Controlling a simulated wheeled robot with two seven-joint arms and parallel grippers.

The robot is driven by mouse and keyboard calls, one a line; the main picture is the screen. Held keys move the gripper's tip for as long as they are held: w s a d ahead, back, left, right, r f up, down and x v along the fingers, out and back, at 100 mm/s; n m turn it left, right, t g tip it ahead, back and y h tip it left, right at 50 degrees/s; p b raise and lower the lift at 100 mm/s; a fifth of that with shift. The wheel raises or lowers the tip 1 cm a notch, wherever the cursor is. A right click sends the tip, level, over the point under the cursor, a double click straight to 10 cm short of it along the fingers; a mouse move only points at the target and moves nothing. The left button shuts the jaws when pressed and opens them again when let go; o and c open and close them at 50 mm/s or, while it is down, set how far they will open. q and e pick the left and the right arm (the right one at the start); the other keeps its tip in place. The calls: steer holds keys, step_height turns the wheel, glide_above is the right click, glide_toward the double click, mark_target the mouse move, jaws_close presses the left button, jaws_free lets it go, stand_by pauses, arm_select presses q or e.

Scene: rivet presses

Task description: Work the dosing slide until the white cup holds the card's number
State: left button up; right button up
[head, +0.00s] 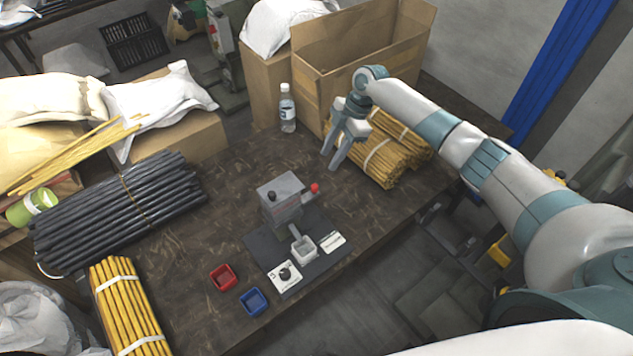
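The grey dosing device (280,200) stands on a dark base plate (262,245) in the middle of the table. Another white card or plate (285,279) with a black round part lies in front. My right gripper (331,161) is open and empty, above and behind the red knob. My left gripper is not in view.
A bottle (287,110), a cardboard box (345,60) and yellow stick bundles (385,160) stand behind. Black rods (120,210) lie left. The table right of the plate is clear.

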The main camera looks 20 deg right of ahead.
mark_target(315, 186)
steer(key=b+x, duration=0.4)
steer(key=x, duration=0.8)
steer(key=shift+f, duration=0.15)
steer(key=shift+c, duration=0.3)
steer(key=shift+b, duration=0.3)
jaws_close()
